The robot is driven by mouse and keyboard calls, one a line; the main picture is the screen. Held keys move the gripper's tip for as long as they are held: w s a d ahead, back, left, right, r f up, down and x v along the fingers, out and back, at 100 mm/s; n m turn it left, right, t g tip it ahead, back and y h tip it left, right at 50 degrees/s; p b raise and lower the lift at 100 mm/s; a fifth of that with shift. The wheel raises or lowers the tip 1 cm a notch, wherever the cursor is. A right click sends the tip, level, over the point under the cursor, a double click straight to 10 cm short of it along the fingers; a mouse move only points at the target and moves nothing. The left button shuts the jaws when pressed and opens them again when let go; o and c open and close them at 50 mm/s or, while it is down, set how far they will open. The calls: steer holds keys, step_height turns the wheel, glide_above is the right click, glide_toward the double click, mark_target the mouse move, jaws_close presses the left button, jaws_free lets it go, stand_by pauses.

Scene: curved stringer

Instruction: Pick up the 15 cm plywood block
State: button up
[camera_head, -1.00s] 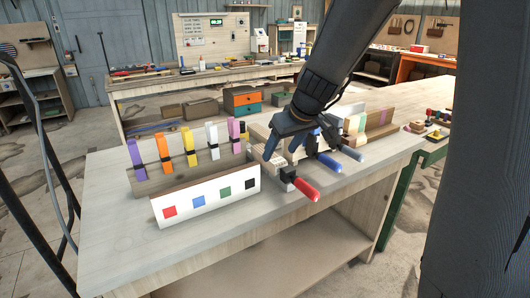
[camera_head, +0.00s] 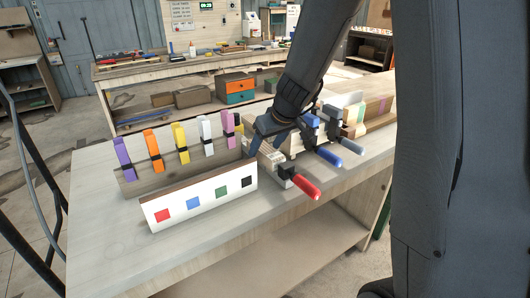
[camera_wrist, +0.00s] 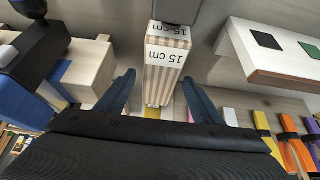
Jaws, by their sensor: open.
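The 15 cm plywood block (camera_wrist: 167,68), striped on its side and marked "15 cm" on its pale end faces, shows in the wrist view between the two spread fingers. My gripper (camera_wrist: 158,98) is open, with one finger on each side of the block and visible gaps to it. In the head view the gripper (camera_head: 262,143) is over the block (camera_head: 268,158), which it partly hides. A dark clamp part (camera_wrist: 177,10) lies at the block's "15 cm" end in the wrist view. How deep the fingers reach along the block is unclear.
A red-handled clamp (camera_head: 304,186) and blue-handled clamps (camera_head: 328,156) stand close right of the block. A white board with coloured squares (camera_head: 200,200) and a row of coloured clips (camera_head: 182,143) are left. The bench front (camera_head: 235,235) is clear.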

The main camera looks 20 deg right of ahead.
steer(key=shift+w+a+f, duration=0.1)
steer(key=shift+w+f, duration=0.25)
steer(key=shift+f, duration=0.25)
steer(key=c, duration=1.2)
steer(key=shift+r, duration=0.1)
